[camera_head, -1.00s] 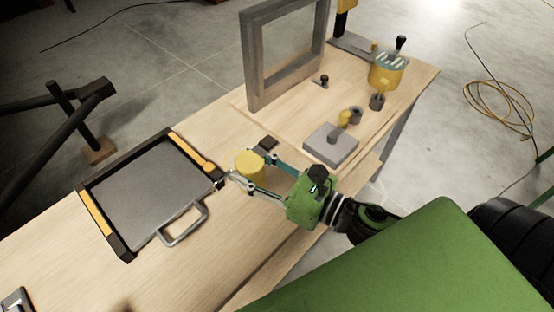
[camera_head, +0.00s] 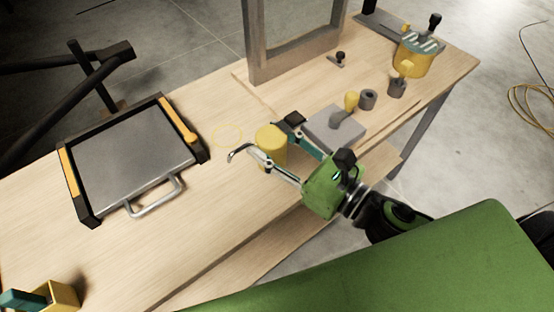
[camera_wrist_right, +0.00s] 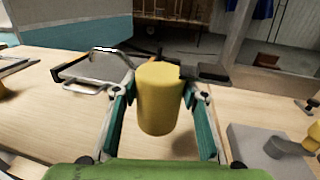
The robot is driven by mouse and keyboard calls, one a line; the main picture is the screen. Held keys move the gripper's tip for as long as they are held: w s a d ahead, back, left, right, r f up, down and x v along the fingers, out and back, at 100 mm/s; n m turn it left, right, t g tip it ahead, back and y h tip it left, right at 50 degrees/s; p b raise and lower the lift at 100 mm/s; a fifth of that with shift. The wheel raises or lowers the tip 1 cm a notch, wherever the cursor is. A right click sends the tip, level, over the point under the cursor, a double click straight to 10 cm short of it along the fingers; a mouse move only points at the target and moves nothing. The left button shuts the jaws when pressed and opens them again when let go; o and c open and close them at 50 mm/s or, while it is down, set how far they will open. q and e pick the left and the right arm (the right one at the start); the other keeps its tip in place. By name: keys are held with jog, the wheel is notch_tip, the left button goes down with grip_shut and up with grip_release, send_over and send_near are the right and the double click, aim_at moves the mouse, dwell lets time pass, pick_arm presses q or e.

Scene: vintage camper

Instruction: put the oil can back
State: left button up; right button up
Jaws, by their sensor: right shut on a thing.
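The oil can appears to be the plain yellow cylinder (camera_head: 271,143) between the fingers of my right gripper (camera_head: 262,160). The can is upright, and my right gripper is shut on it. In the right wrist view the can (camera_wrist_right: 158,100) sits between both teal fingers. I cannot tell whether its base touches the bench. My left gripper is not in view.
A grey tray with a handle (camera_head: 135,157) lies left on the wooden bench (camera_head: 210,200). Right of the gripper are a grey block (camera_head: 334,130) and small dark cylinders (camera_head: 368,99). A grey upright frame (camera_head: 257,45) stands behind. A yellow pot (camera_head: 415,58) is far right.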

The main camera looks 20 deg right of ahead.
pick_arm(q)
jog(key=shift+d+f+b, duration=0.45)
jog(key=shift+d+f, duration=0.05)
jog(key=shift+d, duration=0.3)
pick_arm(e)
jog(key=shift+w+d+f, duration=0.35)
jog(key=shift+w+f, duration=0.3)
jog(key=shift+f, duration=0.8)
jog(key=shift+w+d+f, duration=0.35)
jog(key=shift+w+f, duration=0.3)
jog(key=shift+f, duration=0.75)
jog(key=shift+w+d+f, duration=0.35)
jog(key=shift+w+f, duration=0.3)
jog(key=shift+f, duration=0.8)
jog(key=shift+f, duration=0.1)
jog(key=shift+f, duration=0.15)
jog(key=o, duration=1.3)
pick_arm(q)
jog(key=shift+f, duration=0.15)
